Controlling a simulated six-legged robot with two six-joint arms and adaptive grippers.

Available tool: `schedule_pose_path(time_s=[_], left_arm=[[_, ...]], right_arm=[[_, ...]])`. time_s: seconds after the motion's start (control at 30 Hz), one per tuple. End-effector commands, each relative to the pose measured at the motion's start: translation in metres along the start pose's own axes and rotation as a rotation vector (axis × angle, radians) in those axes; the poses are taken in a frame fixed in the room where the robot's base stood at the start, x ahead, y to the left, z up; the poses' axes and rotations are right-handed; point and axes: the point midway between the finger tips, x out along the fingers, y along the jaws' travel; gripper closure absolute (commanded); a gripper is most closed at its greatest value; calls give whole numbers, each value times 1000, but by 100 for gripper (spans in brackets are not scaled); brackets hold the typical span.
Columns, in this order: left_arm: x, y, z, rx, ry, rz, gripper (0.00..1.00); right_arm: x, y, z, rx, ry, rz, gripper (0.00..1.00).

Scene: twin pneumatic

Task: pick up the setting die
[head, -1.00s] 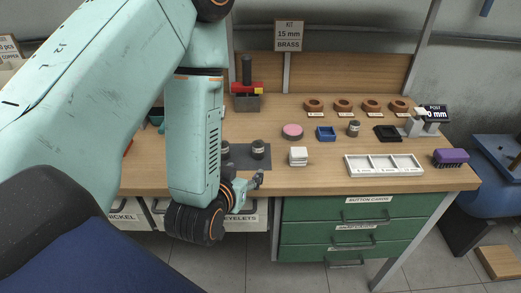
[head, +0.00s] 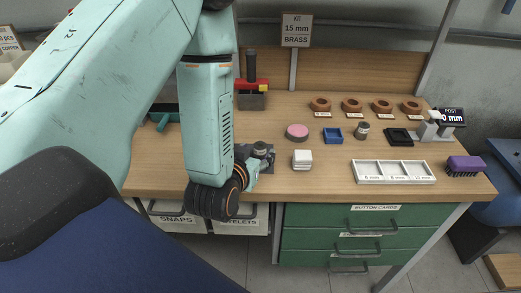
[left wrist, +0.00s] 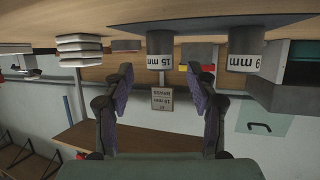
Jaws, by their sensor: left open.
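Two dark grey setting dies with white labels stand on a dark mat (left wrist: 215,22). The left wrist view is upside down. In the head view one die (head: 260,148) shows just behind my left gripper (head: 265,158); my arm hides the other. My left gripper (left wrist: 164,85) is open and empty, its two purple-padded fingers apart. My right gripper is not in view.
A white stack (head: 302,160) stands right of my left gripper. A press (head: 252,90) stands behind. A sign (head: 296,29) reads 15 mm brass.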

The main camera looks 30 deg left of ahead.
Motion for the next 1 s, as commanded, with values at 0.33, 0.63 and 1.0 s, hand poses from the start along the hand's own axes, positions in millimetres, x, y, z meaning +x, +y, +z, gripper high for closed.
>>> schedule_pose_path(time_s=[0.33,0.63,1.0], left_arm=[[44,-1,-2,0,1,1,42],[47,-1,-4,0,1,1,46],[47,-1,-4,0,1,1,78]], right_arm=[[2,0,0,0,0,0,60],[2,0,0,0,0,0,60],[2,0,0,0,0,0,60]])
